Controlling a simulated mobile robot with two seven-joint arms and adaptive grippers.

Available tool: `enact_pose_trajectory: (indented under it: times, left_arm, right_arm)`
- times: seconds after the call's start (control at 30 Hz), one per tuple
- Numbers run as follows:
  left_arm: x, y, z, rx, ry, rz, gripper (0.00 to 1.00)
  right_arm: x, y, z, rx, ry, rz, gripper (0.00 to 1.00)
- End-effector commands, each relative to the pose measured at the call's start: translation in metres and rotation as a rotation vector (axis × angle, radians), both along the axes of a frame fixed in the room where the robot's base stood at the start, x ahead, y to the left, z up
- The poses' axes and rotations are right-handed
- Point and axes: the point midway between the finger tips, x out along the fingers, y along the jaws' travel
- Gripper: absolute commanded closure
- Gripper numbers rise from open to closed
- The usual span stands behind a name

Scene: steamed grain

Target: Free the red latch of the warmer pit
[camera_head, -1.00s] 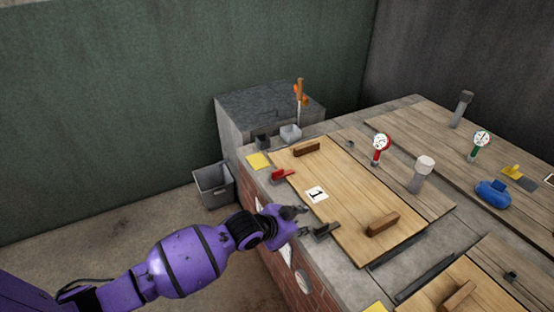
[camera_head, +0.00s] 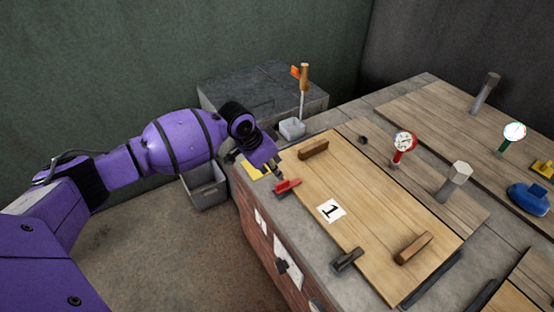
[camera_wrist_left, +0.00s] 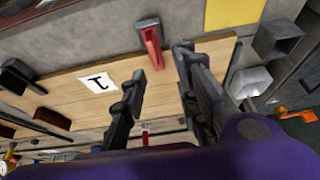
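The red latch (camera_head: 287,186) sits at the left edge of the wooden lid marked 1 (camera_head: 340,180). In the left wrist view the red latch (camera_wrist_left: 152,46) lies just beyond my fingertips, a red bar on a dark grey base. My left gripper (camera_head: 278,168) is just above and behind the latch in the head view. In the left wrist view its two dark fingers (camera_wrist_left: 160,62) are spread with nothing between them. I cannot tell whether a finger touches the latch. My right gripper is not in view.
A dark latch (camera_head: 347,260) sits farther along the same edge. Brown handles (camera_head: 313,149) (camera_head: 413,247) stand on the lid. A yellow patch (camera_head: 256,168) and a small grey box (camera_head: 292,128) are near the far corner. A grey bin (camera_head: 207,186) stands on the floor.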

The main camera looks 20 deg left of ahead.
Motion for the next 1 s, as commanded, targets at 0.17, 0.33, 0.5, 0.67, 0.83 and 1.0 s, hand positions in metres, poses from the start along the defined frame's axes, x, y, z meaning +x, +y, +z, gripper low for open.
enact_pose_trajectory:
  times: [0.17, 0.33, 0.5, 0.67, 0.83, 1.0]
  left_arm:
    - [-0.004, -0.003, -0.015, 0.004, 0.035, -0.008, 0.72]
    - [0.005, -0.01, -0.041, 0.004, 0.034, -0.007, 0.72]
    - [0.013, -0.016, -0.063, 0.004, 0.032, -0.007, 0.72]
    - [0.017, -0.019, -0.072, 0.005, 0.029, -0.007, 0.72]
    - [0.018, -0.019, -0.073, 0.004, 0.027, -0.009, 0.72]
    - [0.018, -0.019, -0.072, 0.004, 0.027, -0.009, 0.8]
  right_arm:
    - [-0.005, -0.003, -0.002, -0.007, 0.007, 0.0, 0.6]
    - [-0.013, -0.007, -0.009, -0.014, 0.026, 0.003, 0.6]
    - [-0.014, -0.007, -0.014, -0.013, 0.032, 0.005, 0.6]
    - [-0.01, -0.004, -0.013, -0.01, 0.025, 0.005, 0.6]
    - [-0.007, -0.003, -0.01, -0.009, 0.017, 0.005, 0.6]
    - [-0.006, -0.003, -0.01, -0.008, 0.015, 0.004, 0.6]
